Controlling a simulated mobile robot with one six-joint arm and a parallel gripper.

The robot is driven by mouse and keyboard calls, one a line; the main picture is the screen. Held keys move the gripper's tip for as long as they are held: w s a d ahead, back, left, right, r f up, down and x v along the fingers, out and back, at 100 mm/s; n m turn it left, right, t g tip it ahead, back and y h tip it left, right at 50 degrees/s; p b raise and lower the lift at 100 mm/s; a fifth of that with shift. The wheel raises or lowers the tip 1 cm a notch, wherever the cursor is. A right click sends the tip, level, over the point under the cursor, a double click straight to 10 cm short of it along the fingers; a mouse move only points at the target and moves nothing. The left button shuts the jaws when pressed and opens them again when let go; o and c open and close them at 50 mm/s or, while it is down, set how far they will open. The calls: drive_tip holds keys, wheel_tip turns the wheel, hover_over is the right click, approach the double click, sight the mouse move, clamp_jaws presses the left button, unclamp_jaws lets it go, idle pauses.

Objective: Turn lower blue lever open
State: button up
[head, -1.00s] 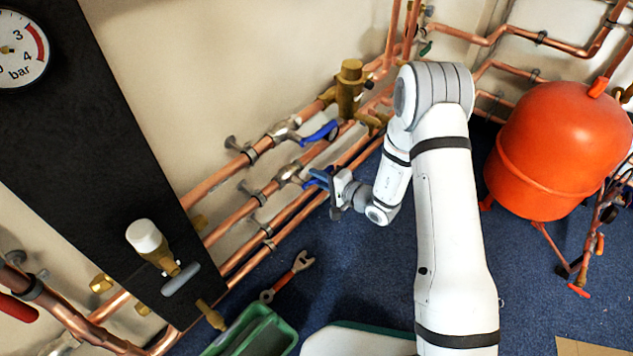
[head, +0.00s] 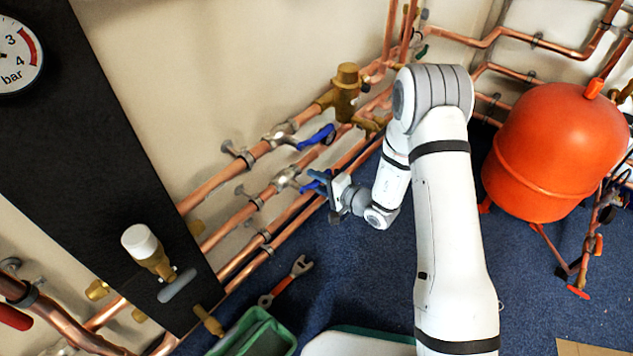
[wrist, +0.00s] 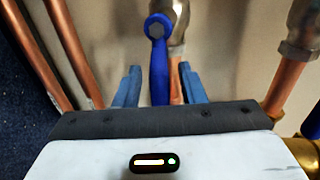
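The lower blue lever (head: 314,184) sits on a valve in the lower copper pipe, partly hidden by my gripper (head: 329,187) in the head view. In the wrist view the blue lever (wrist: 159,62) points toward me from its round hub, between the two blue-grey fingers of my gripper (wrist: 160,78). The fingers are open, with a visible gap on each side of the lever. The upper blue lever (head: 316,137) is on the pipe above, apart from my gripper.
A brass valve body (head: 346,90) stands beyond the levers. Copper pipes run along the wall. A black panel (head: 100,150) with a gauge is at left, an orange tank (head: 555,150) at right. A wrench (head: 286,281) and green crate (head: 287,337) lie on the blue floor.

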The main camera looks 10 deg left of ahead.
drive_tip(key=p+v, duration=0.2)
drive_tip(key=v, duration=0.5)
drive_tip(key=shift+s+d, duration=0.2)
drive_tip(key=shift+d, duration=0.15)
drive_tip(key=shift+r, duration=0.1)
drive_tip(key=s+d+r+n+g+h+p, duration=0.15)
drive_tip(key=s+r+g+p, duration=0.35)
drive_tip(key=r, duration=0.6)
drive_tip(key=s+r+n+g+p, duration=0.15)
drive_tip(key=s+r+p, duration=0.35)
drive_tip(key=r, duration=0.6)
drive_tip(key=s+r+n+g+h+p, duration=0.1)
drive_tip(key=s+r+n+g+p, duration=0.2)
drive_tip(key=r+p, duration=0.6)
drive_tip(key=s+d+r+t+h+p, duration=0.1)
drive_tip(key=s+d+r+h+p, duration=0.1)
drive_tip(key=d+r+p, duration=0.3)
drive_tip(key=s+d+r+t+h+p, duration=0.2)
drive_tip(key=d+r+h+p, duration=0.3)
drive_tip(key=r, duration=0.9)
drive_tip(key=s+d+r+t+h+p, duration=0.1)
drive_tip(key=s+d+r+h+p, duration=0.3)
drive_tip(key=d+r, duration=0.5)
drive_tip(key=shift+s+d+r+m+t+p, duration=0.25)
drive_tip(key=shift+d+r+t+p, duration=0.2)
drive_tip(key=shift+p, duration=0.75)
